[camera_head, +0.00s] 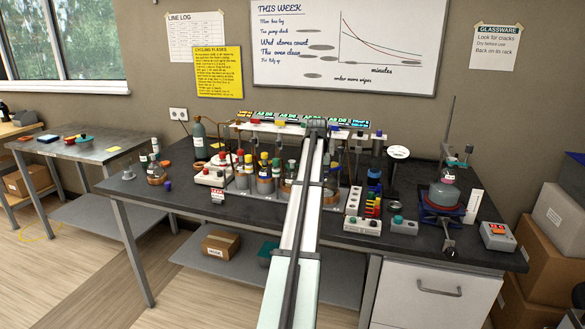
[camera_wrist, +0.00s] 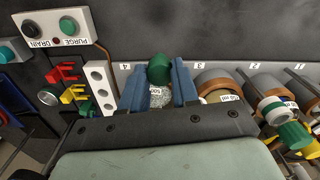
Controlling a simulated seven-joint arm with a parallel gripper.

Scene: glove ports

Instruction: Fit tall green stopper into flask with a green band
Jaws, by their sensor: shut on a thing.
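A green stopper (camera_wrist: 160,68) sits between the blue fingertips of my gripper (camera_wrist: 159,88) in the wrist view. My gripper is shut on it. A pale speckled piece with a partly readable label (camera_wrist: 158,97) shows just below it, between the fingers; I cannot tell whether it is a flask. At the right of the wrist view, a vessel with a green band (camera_wrist: 273,109) stands near mark 2, with a green piece (camera_wrist: 293,134) beside it. My arm hides the middle of the bench in the head view, and the gripper is too small to read there.
Cork-coloured rings (camera_wrist: 218,84) stand beside the gripper near mark 3. A white block with holes (camera_wrist: 100,88) and a purge/drain box (camera_wrist: 66,25) are to the left. Several capped bottles (camera_head: 264,165) crowd the bench.

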